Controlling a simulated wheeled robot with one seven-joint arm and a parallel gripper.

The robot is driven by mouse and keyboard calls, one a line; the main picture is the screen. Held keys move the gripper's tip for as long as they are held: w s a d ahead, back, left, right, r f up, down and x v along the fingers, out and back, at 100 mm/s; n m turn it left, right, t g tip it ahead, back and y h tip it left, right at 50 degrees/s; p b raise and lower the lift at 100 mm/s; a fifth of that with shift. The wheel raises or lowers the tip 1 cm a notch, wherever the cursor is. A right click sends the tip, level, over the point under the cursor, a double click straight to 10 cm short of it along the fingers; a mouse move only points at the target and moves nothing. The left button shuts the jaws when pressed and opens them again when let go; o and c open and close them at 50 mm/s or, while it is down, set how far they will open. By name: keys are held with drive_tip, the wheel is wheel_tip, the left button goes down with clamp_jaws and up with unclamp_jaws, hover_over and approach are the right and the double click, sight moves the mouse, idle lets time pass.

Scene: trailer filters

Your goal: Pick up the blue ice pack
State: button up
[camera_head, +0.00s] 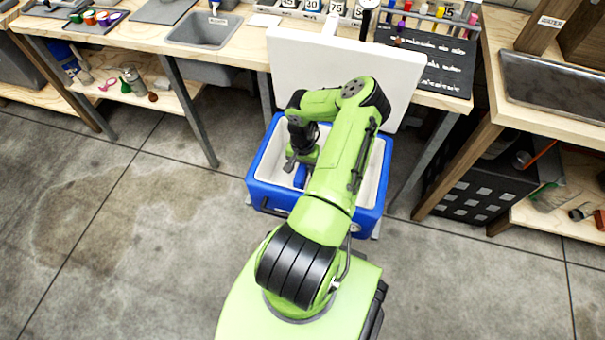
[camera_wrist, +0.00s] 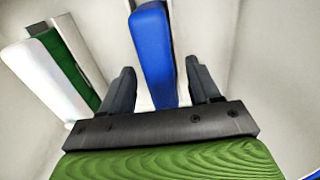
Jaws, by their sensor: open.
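The blue ice pack (camera_wrist: 153,50) stands as a narrow upright slab inside the cooler in the wrist view. My gripper (camera_wrist: 160,82) is open, with one dark finger on each side of the pack's line. The pack's near end reaches in between the fingers, and I see gaps on both sides. In the head view a bit of the blue pack (camera_head: 300,176) shows beside my gripper (camera_head: 291,163), which is down inside the open blue cooler (camera_head: 262,163). My arm hides much of the cooler's inside.
A white slab (camera_wrist: 45,78) and a green slab (camera_wrist: 70,62) stand at the left inside the cooler. The cooler's white lid (camera_head: 345,60) is raised behind it. A workbench with a sink (camera_head: 205,30) is behind, and another bench (camera_head: 545,112) is at right.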

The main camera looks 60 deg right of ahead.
clamp_jaws()
drive_tip(key=shift+r, duration=0.1)
